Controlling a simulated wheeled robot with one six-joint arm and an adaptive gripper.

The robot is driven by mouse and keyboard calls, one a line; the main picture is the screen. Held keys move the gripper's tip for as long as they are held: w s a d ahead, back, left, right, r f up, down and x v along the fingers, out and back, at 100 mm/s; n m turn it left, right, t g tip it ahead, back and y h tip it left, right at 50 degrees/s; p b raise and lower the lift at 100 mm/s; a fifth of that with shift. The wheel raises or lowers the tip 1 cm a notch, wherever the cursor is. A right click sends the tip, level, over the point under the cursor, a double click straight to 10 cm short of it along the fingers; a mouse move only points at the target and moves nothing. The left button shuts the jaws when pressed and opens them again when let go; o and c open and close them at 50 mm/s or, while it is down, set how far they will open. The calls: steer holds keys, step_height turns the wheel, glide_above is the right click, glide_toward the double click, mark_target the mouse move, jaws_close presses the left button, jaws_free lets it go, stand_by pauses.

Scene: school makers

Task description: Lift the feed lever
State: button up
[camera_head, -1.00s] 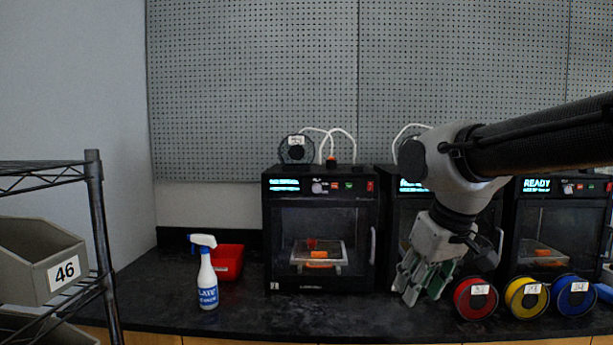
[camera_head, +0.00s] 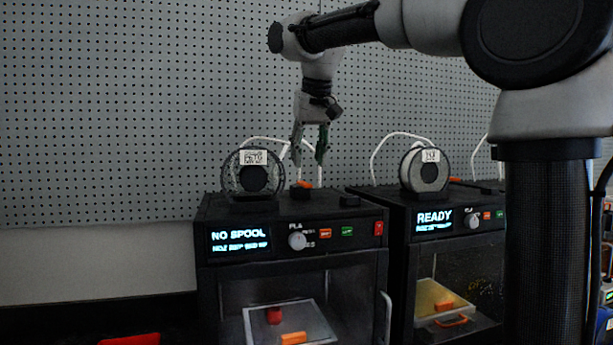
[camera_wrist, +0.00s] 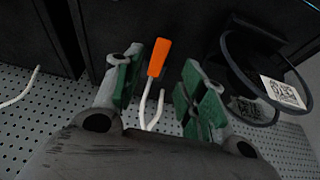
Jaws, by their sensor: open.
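The orange feed lever (camera_head: 304,184) lies on top of the left black printer (camera_head: 290,214), whose display reads NO SPOOL. In the wrist view the lever (camera_wrist: 158,57) shows as an orange tab between my two green-padded fingers, with no visible contact. My gripper (camera_head: 309,158) is open and empty, fingers pointing down just above the lever. It also shows in the wrist view (camera_wrist: 160,85). A white tube (camera_head: 262,139) loops behind the fingers. How far the lever stands below the fingertips is hard to tell.
A black reel with a tag (camera_head: 253,186) stands on the printer left of the lever. The second printer (camera_head: 398,240), reading READY, carries a white spool (camera_head: 424,168) to the right. A perforated wall panel (camera_head: 130,110) stands behind. The air left of my gripper is clear.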

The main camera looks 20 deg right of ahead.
mark_target(305, 183)
steer(key=x, duration=0.5)
steer(key=shift+w+f, duration=0.15)
steer(key=shift+f, duration=0.25)
jaws_close()
